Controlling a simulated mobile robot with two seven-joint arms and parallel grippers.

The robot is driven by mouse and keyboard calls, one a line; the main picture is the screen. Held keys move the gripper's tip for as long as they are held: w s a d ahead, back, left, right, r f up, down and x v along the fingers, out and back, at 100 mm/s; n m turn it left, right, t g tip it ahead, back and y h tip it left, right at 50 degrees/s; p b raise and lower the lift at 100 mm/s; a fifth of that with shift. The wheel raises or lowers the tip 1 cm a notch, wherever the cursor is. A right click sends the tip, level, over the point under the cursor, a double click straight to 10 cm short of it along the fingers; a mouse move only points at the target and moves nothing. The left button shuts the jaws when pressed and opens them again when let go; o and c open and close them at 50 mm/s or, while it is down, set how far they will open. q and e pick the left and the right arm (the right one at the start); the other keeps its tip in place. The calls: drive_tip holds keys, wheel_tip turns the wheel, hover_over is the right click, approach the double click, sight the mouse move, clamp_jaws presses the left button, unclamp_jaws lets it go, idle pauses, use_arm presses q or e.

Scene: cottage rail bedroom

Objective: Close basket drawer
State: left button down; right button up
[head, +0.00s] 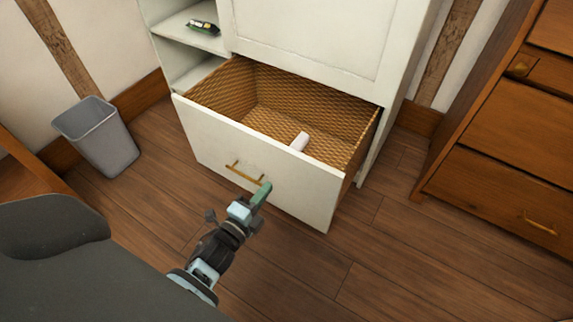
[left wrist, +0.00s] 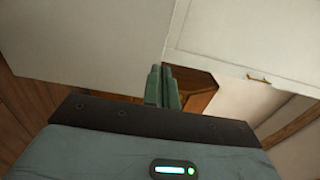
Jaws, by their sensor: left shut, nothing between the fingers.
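The basket drawer (head: 215,145) stands pulled out of the white cabinet in the head view. It has a white front panel, a brass bar handle (head: 240,177) and woven tan inner walls. A small white block-like object (head: 299,142) lies inside on its floor. My left gripper (head: 264,189) is at the front panel, just right of the handle. Its green fingers are together with nothing between them. I cannot tell whether they touch the panel. The shut fingers also show in the left wrist view (left wrist: 162,87), with pale panels beyond. My right gripper is out of view.
The white cabinet (head: 300,40) has open shelves at left, with a small dark green item (head: 203,27) on one. A grey bin (head: 97,137) stands left of the drawer. A wooden dresser (head: 510,140) stands at right. Wooden floor before the drawer is clear.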

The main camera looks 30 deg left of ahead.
sight(291, 157)
use_arm(q)
drive_tip(key=w, duration=0.3)
drive_tip(key=w+b, duration=0.1)
drive_tip(key=w, duration=0.2)
drive_tip(key=w+b, duration=0.1)
drive_tip(key=w, duration=0.2)
drive_tip(key=shift+d+f, duration=0.1)
drive_tip(key=shift+d, duration=0.2)
drive_tip(key=shift+w+d, duration=0.1)
drive_tip(key=shift+w, duration=0.55)
drive_tip(key=shift+w, duration=0.1)
